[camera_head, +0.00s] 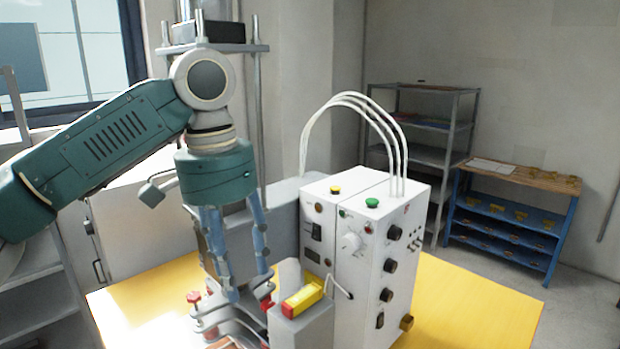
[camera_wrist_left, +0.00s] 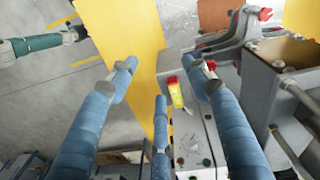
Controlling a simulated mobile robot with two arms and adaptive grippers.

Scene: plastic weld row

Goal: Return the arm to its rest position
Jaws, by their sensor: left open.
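Whether the fingers touch the metal parts below cannot be told. A teal part, perhaps my right arm, shows at the upper left of the wrist view.
The white control box (camera_head: 345,235) with knobs, buttons and looping white cables stands on the yellow table (camera_head: 480,310). A grey clamp-like fixture with red knobs (camera_head: 193,297) lies under the gripper. A blue workbench (camera_head: 505,235) and a metal shelf (camera_head: 425,125) stand behind right.

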